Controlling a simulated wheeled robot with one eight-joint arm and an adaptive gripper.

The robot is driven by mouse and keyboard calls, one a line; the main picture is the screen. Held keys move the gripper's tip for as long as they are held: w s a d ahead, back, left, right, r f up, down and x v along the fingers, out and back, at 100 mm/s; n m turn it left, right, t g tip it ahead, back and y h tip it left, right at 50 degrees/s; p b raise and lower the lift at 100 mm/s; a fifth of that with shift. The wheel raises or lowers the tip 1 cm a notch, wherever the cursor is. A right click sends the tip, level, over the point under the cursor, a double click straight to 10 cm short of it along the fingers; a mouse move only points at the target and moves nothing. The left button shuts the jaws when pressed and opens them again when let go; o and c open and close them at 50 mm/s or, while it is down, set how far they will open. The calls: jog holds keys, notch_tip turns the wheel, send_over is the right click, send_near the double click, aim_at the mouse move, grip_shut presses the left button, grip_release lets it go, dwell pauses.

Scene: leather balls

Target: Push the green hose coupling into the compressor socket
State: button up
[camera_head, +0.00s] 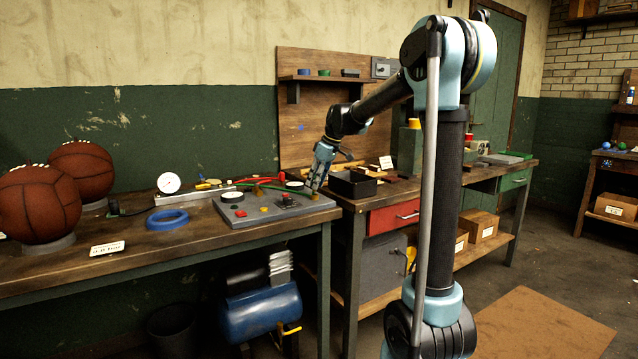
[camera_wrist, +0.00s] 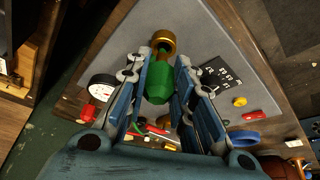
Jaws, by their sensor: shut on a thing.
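My gripper (camera_wrist: 161,72) is shut on the green hose coupling (camera_wrist: 158,86), with a blue finger on each side of it. A brass socket (camera_wrist: 162,39) stands on the grey panel (camera_wrist: 215,45) straight beyond the coupling's far end. The coupling's end lies against or just short of the brass ring; I cannot tell which. In the head view my gripper (camera_head: 315,187) points down at the right end of the grey panel (camera_head: 262,215). The coupling is mostly hidden there.
The panel carries a dial gauge (camera_wrist: 103,87), a red knob (camera_wrist: 88,112) and a yellow button (camera_wrist: 239,102). A blue ring (camera_head: 167,220) and two leather balls (camera_head: 38,204) are to the left on the bench. A black box (camera_head: 352,184) stands close right of my gripper.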

jog(key=shift+f, duration=1.4)
dwell(1.7)
jog(key=o, duration=1.1)
jog(key=shift+r, duration=0.1)
jog(key=v, duration=1.2)
jog(key=s+d+f+m+h, duration=0.1)
jog(key=s+d+f+m, duration=0.2)
jog(key=s, duration=0.4)
jog(key=s+d+f+m, duration=0.1)
jog(key=s+d+f, duration=0.3)
jog(key=s+d, duration=0.15)
jog(key=s+d+f+m+h, duration=0.1)
jog(key=s+d+f+m, duration=0.2)
jog(key=s, duration=0.4)
jog(key=s+d+f+m, duration=0.2)
jog(key=s+d+f, duration=0.1)
jog(key=s+f, duration=0.3)
jog(key=s+d+f+m+h, duration=0.1)
jog(key=s+d+f, duration=0.2)
jog(key=s+f, duration=0.3)
jog(key=s+d+f+m+h, duration=0.1)
jog(key=s+d+f+m, duration=0.1)
jog(key=s+f, duration=0.4)
jog(key=shift+s+d+f+m, duration=0.1)
jog(key=shift+s+d+m, duration=0.2)
jog(key=shift+s+d, duration=0.15)
